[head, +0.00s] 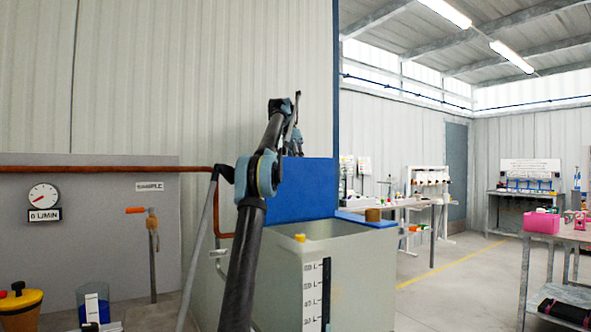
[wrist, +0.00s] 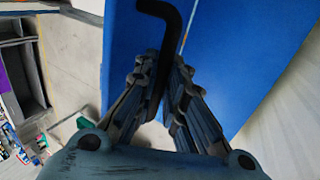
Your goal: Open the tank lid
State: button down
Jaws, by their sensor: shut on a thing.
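The tank (head: 350,272) is a grey-green, box-shaped vessel with a level scale on its front. Its blue lid (head: 308,190) stands raised, roughly upright, at the back of the tank, and the opening below shows. In the wrist view the blue lid (wrist: 240,45) fills much of the background. A black bent handle (wrist: 172,32) runs between the fingers of my gripper (wrist: 162,68), which is shut on it. In the head view my gripper (head: 292,145) is at the lid's top edge, partly hidden by my arm.
A brown cylindrical piece (head: 373,215) sits on the tank's blue rim at the right. A copper pipe (head: 100,169) and a flow gauge (head: 43,196) are on the left panel. A yellow container (head: 20,308) stands lower left. Open floor (head: 440,290) lies right of the tank.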

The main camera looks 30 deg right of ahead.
jog(key=shift+s+r, duration=0.2)
dwell(0.3)
jog(key=c, duration=1.7)
grip_release()
jog(key=shift+o, duration=0.2)
